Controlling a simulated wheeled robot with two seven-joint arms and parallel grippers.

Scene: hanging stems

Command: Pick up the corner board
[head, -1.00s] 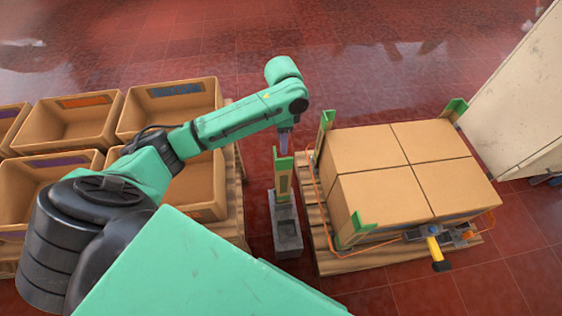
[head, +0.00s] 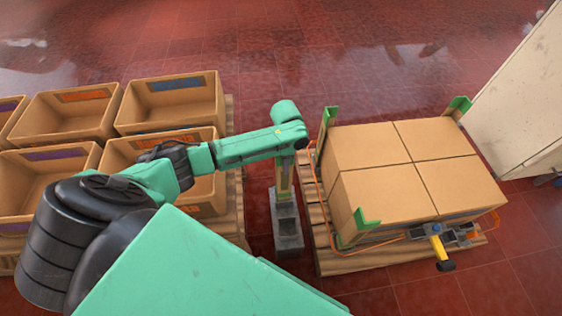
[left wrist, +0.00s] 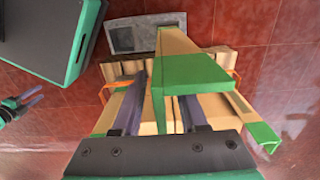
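The corner board (head: 283,178) is a tan upright strip with green ends. It stands in a grey block holder (head: 287,232) between the crate pallet and the box pallet. My left wrist covers its top in the head view. In the left wrist view the board's green-topped end (left wrist: 192,74) is close, and its tan length runs up to the grey holder (left wrist: 146,36). My left gripper (left wrist: 162,86) has its two dark fingers apart, around the board's green end; contact cannot be told. My right gripper (left wrist: 28,99) shows small at the left wrist view's edge, fingers apart and empty.
A pallet (head: 337,265) with several cardboard boxes (head: 405,175) stands right of the holder, with green-tipped corner boards (head: 330,125) at its corners and an orange strap. A yellow-handled tool (head: 437,247) hangs at its front. Tan crates (head: 65,115) stand left. A pale panel (head: 515,105) is far right.

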